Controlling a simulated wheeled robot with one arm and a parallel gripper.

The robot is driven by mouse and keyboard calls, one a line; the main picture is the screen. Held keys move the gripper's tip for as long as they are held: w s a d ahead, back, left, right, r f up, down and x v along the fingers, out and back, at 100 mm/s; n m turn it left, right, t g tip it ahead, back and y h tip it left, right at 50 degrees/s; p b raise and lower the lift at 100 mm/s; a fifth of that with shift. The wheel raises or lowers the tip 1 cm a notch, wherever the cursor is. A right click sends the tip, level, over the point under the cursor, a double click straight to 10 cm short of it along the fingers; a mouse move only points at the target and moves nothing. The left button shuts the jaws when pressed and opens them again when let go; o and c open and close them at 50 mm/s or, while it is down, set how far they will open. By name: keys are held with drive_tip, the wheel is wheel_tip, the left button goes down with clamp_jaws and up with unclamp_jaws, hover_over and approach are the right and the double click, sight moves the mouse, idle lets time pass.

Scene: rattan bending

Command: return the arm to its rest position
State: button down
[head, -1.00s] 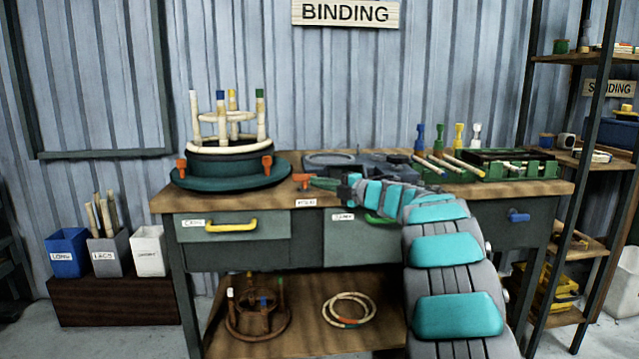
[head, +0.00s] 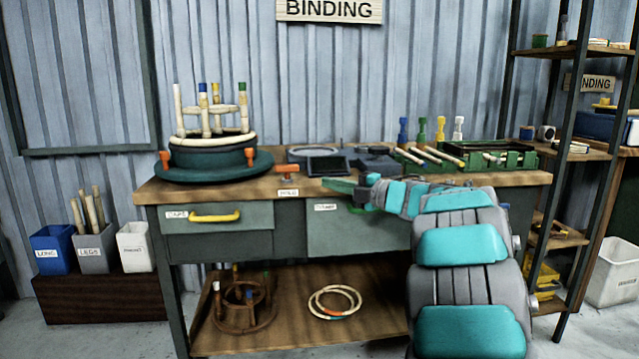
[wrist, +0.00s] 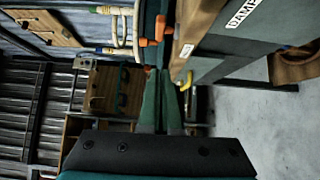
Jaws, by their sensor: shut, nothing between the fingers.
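My arm, teal and grey, reaches up from the lower right of the head view to the front of the workbench (head: 450,180). My gripper (head: 330,183) is at its end, just in front of the bench's front edge, near the orange-handled clamp (head: 287,175). In the wrist view my gripper (wrist: 160,75) shows as two green fingers close together, shut with nothing between them. The bench drawers and a yellow handle (wrist: 187,79) are to its right there.
A round turntable (head: 215,168) with a rattan frame stands on the bench's left. A green tray (head: 490,155) is at the right. The lower shelf holds rattan rings (head: 335,302).

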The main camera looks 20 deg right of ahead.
drive_tip(key=d+r+m+t+h, duration=0.35)
drive_tip(key=r+m+h, duration=0.25)
drive_tip(key=m+h, duration=0.3)
drive_tip(key=s+d+f+m+g+h, duration=0.1)
drive_tip(key=s+f+m+g+h, duration=0.6)
drive_tip(key=m, duration=0.3)
drive_tip(key=s+a+f+m+g+y+p, duration=0.1)
drive_tip(key=s+a+f+m+g, duration=0.15)
drive_tip(key=s+a+f, duration=0.5)
drive_tip(key=s+a+f+m+g+y, duration=0.2)
drive_tip(key=s+a+f+g, duration=0.2)
drive_tip(key=s+f, duration=0.65)
drive_tip(key=s+a+f+g+y, duration=0.2)
drive_tip(key=s+a, duration=0.5)
drive_tip(key=s, duration=0.5)
drive_tip(key=s+a+f+g+y, duration=0.1)
drive_tip(key=s+a+f+g, duration=0.3)
drive_tip(key=s, duration=0.9)
drive_tip(key=a+g, duration=0.1)
drive_tip(key=a, duration=0.2)
drive_tip(key=shift+s+a+m+y, duration=0.15)
drive_tip(key=shift+a+m+y, duration=0.15)
drive_tip(key=shift+m+y, duration=0.1)
